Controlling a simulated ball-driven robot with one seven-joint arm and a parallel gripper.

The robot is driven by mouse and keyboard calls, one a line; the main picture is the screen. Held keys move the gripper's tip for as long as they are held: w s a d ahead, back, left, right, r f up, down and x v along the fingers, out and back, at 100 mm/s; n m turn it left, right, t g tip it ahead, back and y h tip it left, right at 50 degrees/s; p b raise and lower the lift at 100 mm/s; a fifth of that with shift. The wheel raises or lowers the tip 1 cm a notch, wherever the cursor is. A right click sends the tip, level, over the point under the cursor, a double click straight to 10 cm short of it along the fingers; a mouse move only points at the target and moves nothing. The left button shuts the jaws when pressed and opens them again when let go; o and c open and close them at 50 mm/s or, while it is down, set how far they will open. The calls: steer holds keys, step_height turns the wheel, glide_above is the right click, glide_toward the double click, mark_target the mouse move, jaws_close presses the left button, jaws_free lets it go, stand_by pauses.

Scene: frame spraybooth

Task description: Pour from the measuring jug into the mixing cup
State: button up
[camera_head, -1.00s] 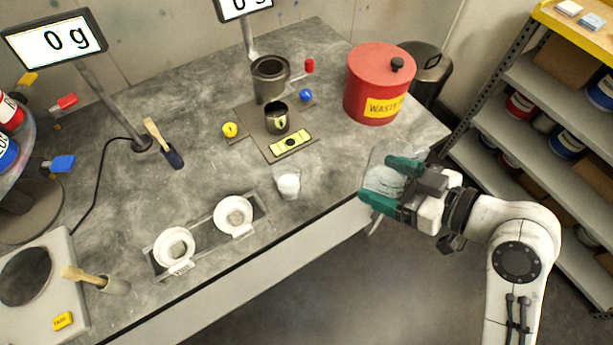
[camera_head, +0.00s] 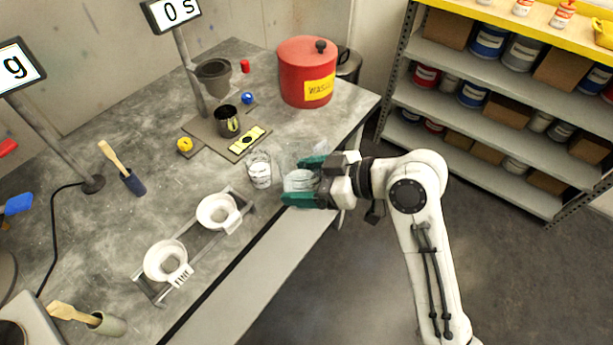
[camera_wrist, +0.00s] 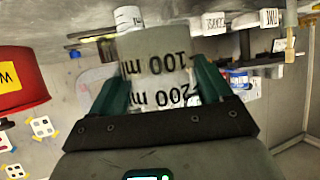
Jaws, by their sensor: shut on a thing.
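My gripper (camera_head: 300,181), with green fingers, is shut on a clear measuring jug (camera_head: 297,184) near the bench's front edge. In the wrist view the jug (camera_wrist: 165,62) fills the space between the fingers, its 100 ml and 200 ml marks showing upside down. A smaller clear cup with marks, seemingly the mixing cup (camera_head: 259,171), stands upright on the bench just left of the jug. It also shows beyond the jug in the wrist view (camera_wrist: 128,18). Contents of jug and cup are hard to tell.
A dark metal cup (camera_head: 228,121) stands on a flat plate behind. A red waste can (camera_head: 300,75) is at the back right. Two white strainers (camera_head: 166,262) sit in a rack at the front left. Shelves (camera_head: 500,130) stand across the floor at right.

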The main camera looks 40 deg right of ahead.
mark_target(289, 166)
steer(key=shift+w+a+r+g+p, duration=0.2)
steer(key=shift+r+g+p, duration=0.5)
steer(key=shift+p, duration=0.4)
steer(key=p, duration=0.3)
steer(key=shift+w+r+m+g+h, duration=0.2)
steer(key=shift+r+m+g+h, duration=0.1)
steer(key=shift+h, duration=0.1)
steer(key=shift+w+g+p, duration=0.2)
steer(key=shift+g+p, duration=0.2)
steer(key=shift+p, duration=0.8)
steer(key=shift+f, duration=0.15)
steer(key=shift+w+a+f+g+h+p, duration=0.15)
steer(key=shift+w+g+h+p, duration=0.2)
steer(key=shift+w+p, duration=0.45)
steer(key=shift+w+a+f+m+g, duration=0.25)
steer(key=shift+w+f+g, duration=0.2)
steer(key=shift+w, duration=0.25)
